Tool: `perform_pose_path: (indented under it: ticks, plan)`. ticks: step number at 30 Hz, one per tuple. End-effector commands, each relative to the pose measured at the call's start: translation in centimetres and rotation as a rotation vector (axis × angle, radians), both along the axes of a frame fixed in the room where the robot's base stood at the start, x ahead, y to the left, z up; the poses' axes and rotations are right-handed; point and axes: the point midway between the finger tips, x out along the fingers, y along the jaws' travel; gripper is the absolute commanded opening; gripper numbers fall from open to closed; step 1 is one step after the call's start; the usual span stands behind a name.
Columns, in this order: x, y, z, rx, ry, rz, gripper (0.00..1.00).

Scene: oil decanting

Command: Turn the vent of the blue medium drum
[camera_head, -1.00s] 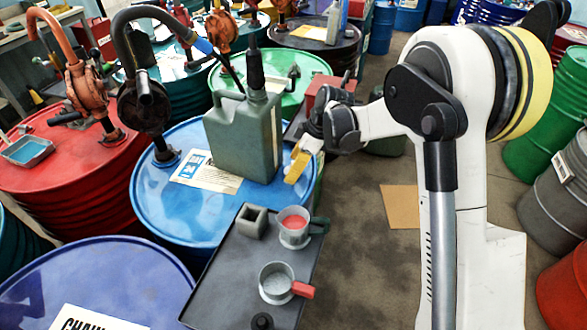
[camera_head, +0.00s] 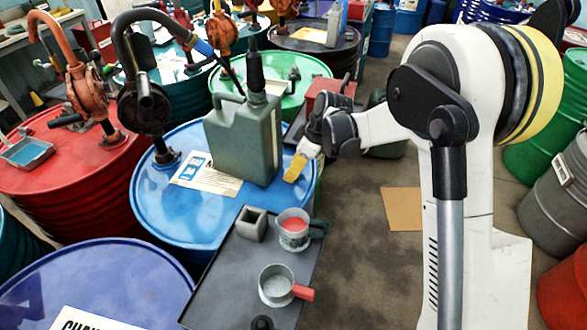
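The blue medium drum (camera_head: 150,205) stands left of centre, with a black hand pump (camera_head: 145,105) rising from its top. A grey-green jerrycan (camera_head: 240,140) and a paper label (camera_head: 205,177) are on its lid. I cannot make out the vent; the jerrycan may hide it. My gripper (camera_head: 294,168) is just right of the jerrycan, by the drum's right rim. A yellow piece shows at its tip. The fingers are too small and turned away to tell whether they are open or shut.
A dark tray table (camera_head: 225,290) in front holds a square cup (camera_head: 252,222), a mug with red contents (camera_head: 292,232) and a red-handled mug (camera_head: 277,286). A red drum (camera_head: 70,165) stands left, a green drum (camera_head: 310,65) behind.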

Motion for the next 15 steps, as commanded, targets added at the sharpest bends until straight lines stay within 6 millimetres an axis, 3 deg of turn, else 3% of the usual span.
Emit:
perform_pose_path:
  ticks: [15]
  plan:
    - [-0.31, 0.14, -0.11, -0.002, 0.0, -0.455, 0.15]
